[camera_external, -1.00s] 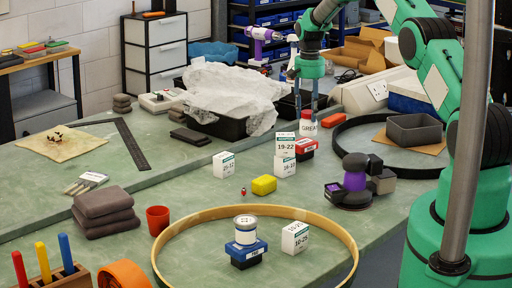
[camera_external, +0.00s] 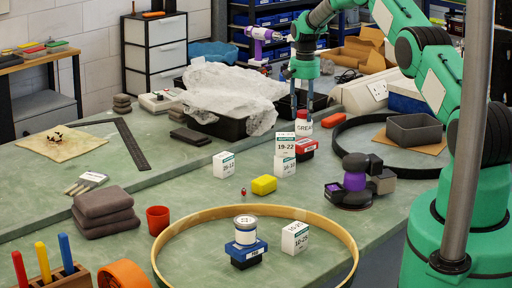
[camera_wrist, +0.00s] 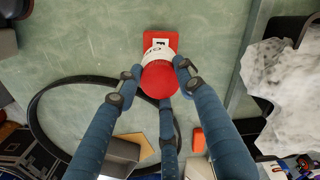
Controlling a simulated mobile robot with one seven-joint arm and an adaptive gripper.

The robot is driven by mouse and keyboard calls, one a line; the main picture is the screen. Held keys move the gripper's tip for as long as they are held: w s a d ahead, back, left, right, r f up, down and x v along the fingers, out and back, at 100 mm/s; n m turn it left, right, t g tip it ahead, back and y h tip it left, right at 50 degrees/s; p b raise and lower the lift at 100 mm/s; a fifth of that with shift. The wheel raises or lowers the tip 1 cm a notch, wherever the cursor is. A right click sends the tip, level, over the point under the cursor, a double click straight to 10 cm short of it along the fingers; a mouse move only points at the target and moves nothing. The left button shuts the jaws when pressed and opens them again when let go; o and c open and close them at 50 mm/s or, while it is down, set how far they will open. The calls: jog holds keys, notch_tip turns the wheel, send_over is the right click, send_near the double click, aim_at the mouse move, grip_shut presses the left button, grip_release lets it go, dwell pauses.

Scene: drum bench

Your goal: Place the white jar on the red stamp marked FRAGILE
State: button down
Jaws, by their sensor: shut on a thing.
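A white jar with a red lid and a label starting "GREA" (camera_external: 304,127) is in my gripper (camera_external: 303,108). In the wrist view, the fingers close around the red lid (camera_wrist: 159,80). The jar is upright or nearly so. The red stamp (camera_external: 306,148) sits on the bench directly below or just in front of the jar. In the wrist view the stamp (camera_wrist: 173,38) shows beyond the jar, partly hidden by it. Its white plate has lettering too small to read fully. I cannot tell whether the jar's base touches the stamp.
White number boxes (camera_external: 285,145) stand left of the stamp. A black ring (camera_external: 345,125) is to the right. Another white jar (camera_external: 245,222) stands on a blue stamp (camera_external: 246,254) inside a wooden hoop (camera_external: 168,238).

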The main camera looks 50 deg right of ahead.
jog(key=shift+f, duration=1.3)
jog(key=shift+f, duration=0.1)
jog(key=c, duration=1.1)
grip_release()
jog(key=shift+f, duration=0.1)
notch_tip(320, 180, up, 12)
jog(key=shift+r, duration=0.2)
